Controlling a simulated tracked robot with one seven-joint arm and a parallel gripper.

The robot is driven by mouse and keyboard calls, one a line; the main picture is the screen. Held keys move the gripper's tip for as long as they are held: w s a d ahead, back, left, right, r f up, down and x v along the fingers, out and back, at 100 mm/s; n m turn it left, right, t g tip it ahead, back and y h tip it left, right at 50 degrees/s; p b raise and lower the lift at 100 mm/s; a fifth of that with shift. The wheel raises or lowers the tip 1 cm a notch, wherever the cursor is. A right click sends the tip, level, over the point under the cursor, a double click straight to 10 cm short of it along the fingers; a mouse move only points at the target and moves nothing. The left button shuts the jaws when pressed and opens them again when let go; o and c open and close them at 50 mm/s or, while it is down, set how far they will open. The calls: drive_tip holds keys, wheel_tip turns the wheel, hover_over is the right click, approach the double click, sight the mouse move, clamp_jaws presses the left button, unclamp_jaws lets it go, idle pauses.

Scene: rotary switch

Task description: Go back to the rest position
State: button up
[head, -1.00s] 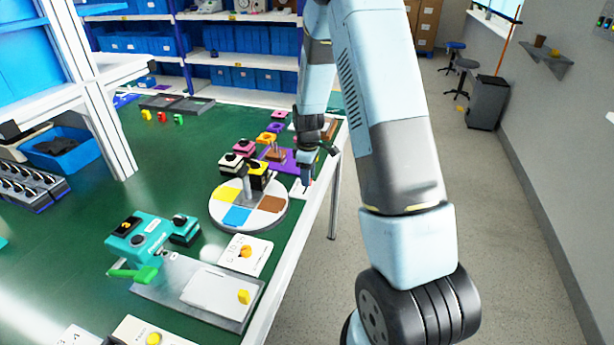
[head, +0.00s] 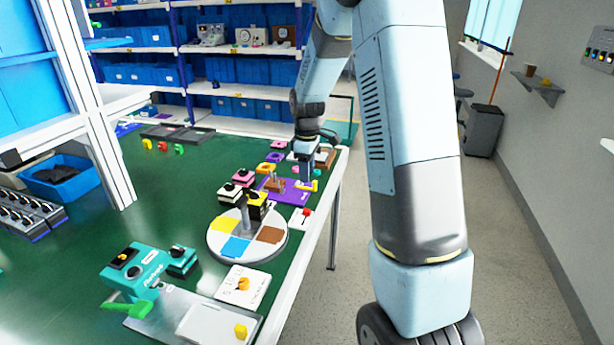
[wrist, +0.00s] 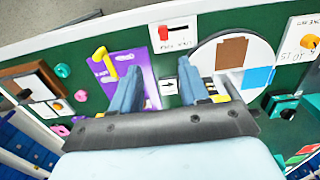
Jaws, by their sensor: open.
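My gripper (head: 306,182) is in the head view above the right edge of the green workbench (head: 190,210), near the purple plate (head: 290,195). In the wrist view my gripper (wrist: 158,75) shows two blue-grey fingers spread apart with nothing between them. A white switch plate with a red knob (head: 305,214) lies just nearer than my gripper in the head view. It shows at the top of the wrist view (wrist: 174,38), beyond the fingertips. A white plate with an orange rotary knob (head: 243,286) lies nearer on the bench.
A round disc with coloured sectors (head: 218,243) carries a post and stacked blocks. A yellow handle (wrist: 101,54) stands on the purple plate beside my left finger in the wrist view. A teal device (head: 150,262) is front left. Open floor (head: 345,270) lies right of the bench.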

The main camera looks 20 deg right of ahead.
idle(0.4)
drive_tip(key=s+a+r+m+t, duration=0.25)
drive_tip(key=s+r+m, duration=0.25)
drive_tip(key=s+r, duration=1.05)
drive_tip(key=s+r+m+t, duration=0.1)
drive_tip(key=s+r+m, duration=0.2)
drive_tip(key=s, duration=0.5)
drive_tip(key=s+r+m+t, duration=0.2)
drive_tip(key=s+r, duration=0.1)
drive_tip(key=s, duration=0.6)
drive_tip(key=shift+a+m, duration=0.15)
drive_tip(key=shift+m, duration=0.25)
